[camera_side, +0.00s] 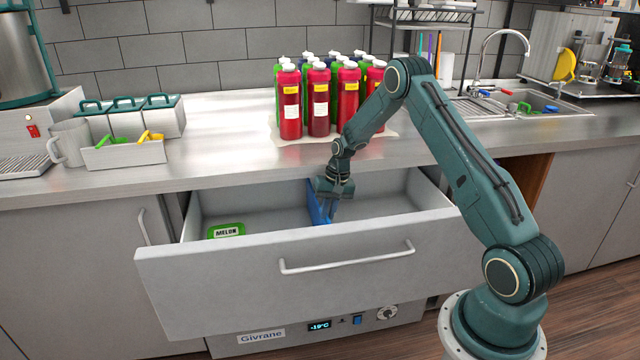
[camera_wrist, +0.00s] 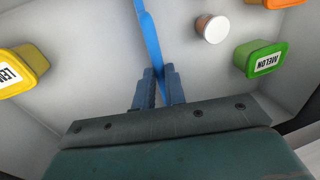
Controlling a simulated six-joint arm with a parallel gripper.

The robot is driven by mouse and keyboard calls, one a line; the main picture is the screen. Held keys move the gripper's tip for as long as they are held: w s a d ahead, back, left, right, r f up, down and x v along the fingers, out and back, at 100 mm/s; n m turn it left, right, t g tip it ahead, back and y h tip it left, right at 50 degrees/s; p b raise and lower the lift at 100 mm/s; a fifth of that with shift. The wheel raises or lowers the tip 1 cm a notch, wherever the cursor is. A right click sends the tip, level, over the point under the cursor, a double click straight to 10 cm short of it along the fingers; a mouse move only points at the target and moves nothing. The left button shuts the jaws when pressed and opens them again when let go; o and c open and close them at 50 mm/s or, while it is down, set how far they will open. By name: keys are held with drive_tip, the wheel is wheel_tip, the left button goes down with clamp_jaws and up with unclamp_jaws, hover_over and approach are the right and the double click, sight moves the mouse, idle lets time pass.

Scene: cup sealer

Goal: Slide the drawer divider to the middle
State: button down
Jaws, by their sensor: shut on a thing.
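The blue drawer divider (camera_side: 318,203) stands upright across the open drawer (camera_side: 218,270), near the middle of its width in the side view. My gripper (camera_side: 329,213) reaches down into the drawer and is shut on the divider. In the wrist view the divider (camera_wrist: 149,38) runs up from between the fingers of my gripper (camera_wrist: 158,82). The divider's lower part is partly hidden by the drawer front and by my fingers.
A green tub labelled MELON (camera_side: 226,230) lies in the drawer's left part; it also shows in the wrist view (camera_wrist: 262,60). There, a small white-topped cup (camera_wrist: 213,29) stands near it, and a yellow tub (camera_wrist: 20,70) is across the divider. Bottles (camera_side: 319,100) stand on the counter behind.

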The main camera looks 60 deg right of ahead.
drive_tip(key=shift+s+d, duration=0.25)
drive_tip(key=c, duration=1.5)
unclamp_jaws()
drive_tip(key=shift+o, duration=0.2)
wheel_tip(320, 180, up, 14)
drive_tip(key=s+d, duration=0.2)
drive_tip(key=shift+f, duration=0.25)
